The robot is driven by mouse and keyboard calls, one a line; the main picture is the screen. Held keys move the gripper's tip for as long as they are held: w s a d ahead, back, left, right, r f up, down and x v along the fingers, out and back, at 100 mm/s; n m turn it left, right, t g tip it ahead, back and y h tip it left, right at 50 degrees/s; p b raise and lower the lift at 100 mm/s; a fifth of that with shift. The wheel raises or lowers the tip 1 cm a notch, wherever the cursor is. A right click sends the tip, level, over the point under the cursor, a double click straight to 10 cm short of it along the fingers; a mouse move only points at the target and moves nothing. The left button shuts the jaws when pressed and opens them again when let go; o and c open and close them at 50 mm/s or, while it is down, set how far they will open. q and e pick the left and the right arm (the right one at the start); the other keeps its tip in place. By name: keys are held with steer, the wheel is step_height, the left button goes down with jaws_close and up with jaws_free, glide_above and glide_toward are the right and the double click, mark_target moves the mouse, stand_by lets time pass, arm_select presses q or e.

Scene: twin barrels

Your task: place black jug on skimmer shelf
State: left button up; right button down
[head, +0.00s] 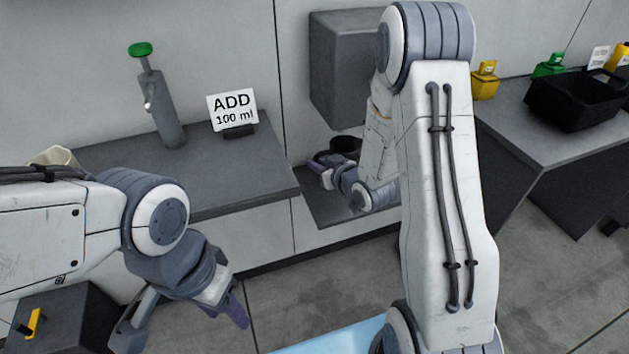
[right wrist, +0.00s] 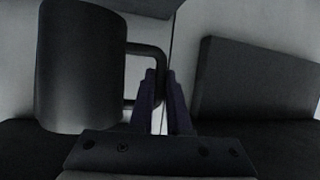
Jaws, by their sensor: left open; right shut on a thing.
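The black jug (head: 345,146) is partly hidden behind my right arm in the head view. It stands out large and upright in the right wrist view (right wrist: 80,70), with its handle (right wrist: 150,52) facing my fingers. My right gripper (head: 322,165) is shut on that handle, and its purple fingers also show in the right wrist view (right wrist: 163,98). A low dark shelf (head: 320,208) lies below the jug; I cannot tell whether the jug touches it. No label marks it as the skimmer shelf. My left gripper (head: 236,308) is open and empty over the floor at lower left.
A grey box (head: 340,70) hangs on the wall above the low shelf. The left counter (head: 200,178) holds a green-topped dispenser (head: 160,105) and an "ADD 100 ml" sign (head: 232,110). On the right counter (head: 535,140) are a black bin (head: 570,105) and yellow and green containers.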

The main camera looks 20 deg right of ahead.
steer(key=f, duration=0.1)
steer(key=w+f+b, duration=0.1)
steer(key=f, duration=0.1)
steer(key=w+f, duration=0.1)
steer(key=f, duration=0.1)
steer(key=shift+w+a+f+b, duration=0.15)
steer(key=shift+b, duration=0.2)
steer(key=shift+f, duration=0.15)
steer(key=c, duration=0.9)
jaws_free()
